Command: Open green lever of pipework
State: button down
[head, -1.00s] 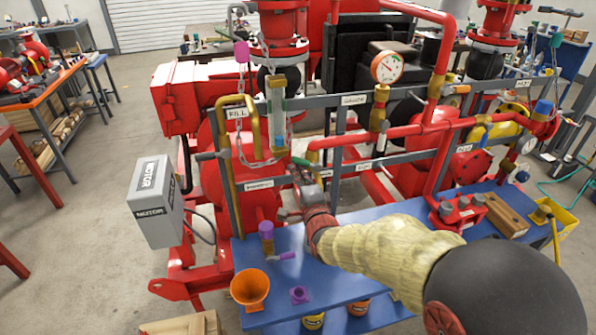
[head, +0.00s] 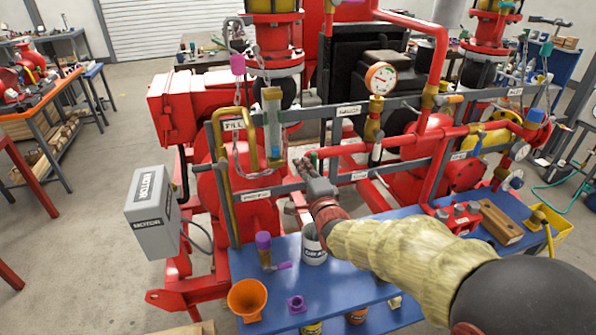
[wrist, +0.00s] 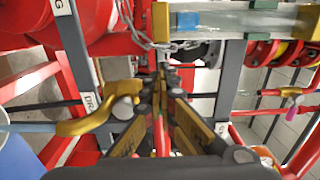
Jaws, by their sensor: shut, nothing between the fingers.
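The green lever (head: 313,156) shows only as a small green piece in the head view, on the red pipework just right of the sight glass. My gripper (head: 304,167) is right in front of it and hides the rest. I cannot tell whether the fingers touch it. In the wrist view my gripper (wrist: 164,75) is shut, its fingers close together with nothing clear between them. The green lever cannot be made out for certain there.
The sight glass (head: 272,130) and a hanging chain (head: 236,130) are close by; the glass (wrist: 225,20) also fills the wrist view's top. A yellow pipe (wrist: 108,108) lies left of the fingers. Grey rails, a pressure gauge (head: 381,78) and a grey pail (head: 314,247) are near.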

jog(key=shift+a+f, duration=0.1)
jog(key=shift+a, duration=0.05)
jog(key=a+b+v, duration=0.1)
jog(key=b+v, duration=0.1)
jog(key=v, duration=0.7)
jog(key=shift+s, duration=0.2)
dwell(0.5)
dwell(0.3)
